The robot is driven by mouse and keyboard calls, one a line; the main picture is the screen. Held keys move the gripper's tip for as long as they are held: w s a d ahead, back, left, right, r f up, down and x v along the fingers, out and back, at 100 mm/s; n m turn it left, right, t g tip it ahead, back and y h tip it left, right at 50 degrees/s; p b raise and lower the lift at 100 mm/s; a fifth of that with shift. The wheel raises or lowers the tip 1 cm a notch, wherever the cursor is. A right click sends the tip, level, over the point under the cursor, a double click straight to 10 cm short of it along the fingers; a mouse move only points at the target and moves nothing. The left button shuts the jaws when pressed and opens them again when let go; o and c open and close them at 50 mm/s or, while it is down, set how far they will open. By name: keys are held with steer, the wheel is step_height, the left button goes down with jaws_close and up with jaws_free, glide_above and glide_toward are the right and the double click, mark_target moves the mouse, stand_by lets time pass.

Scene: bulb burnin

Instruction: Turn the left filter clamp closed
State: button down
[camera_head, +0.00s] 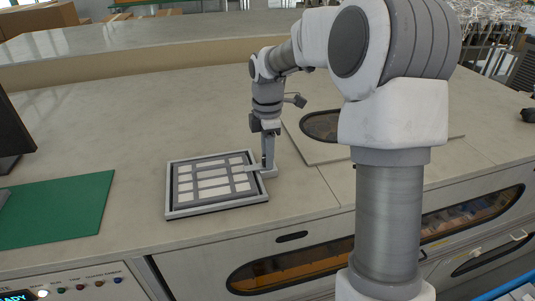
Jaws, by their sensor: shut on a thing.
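A flat filter panel (213,206) with a grey frame and several pale rectangles lies on the counter, left of my arm. A small light-grey clamp (243,169) shows at the panel's right edge and reaches over the frame. My gripper (266,167) points down at that right edge and is shut on the clamp. The fingers hide part of the clamp, and its exact angle is too small to tell. No other clamp can be made out clearly.
A green mat (60,208) and a dark monitor (10,130) are at the left. A board with a dark oval window (325,125) lies behind my arm at the right. A control box (80,284) with buttons stands at the front left. The counter behind the panel is clear.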

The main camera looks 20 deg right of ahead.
steer(key=c, duration=0.5)
jaws_free()
steer(key=shift+c, duration=0.2)
step_height(320, 180, up, 17)
steer(key=shift+r, duration=0.2)
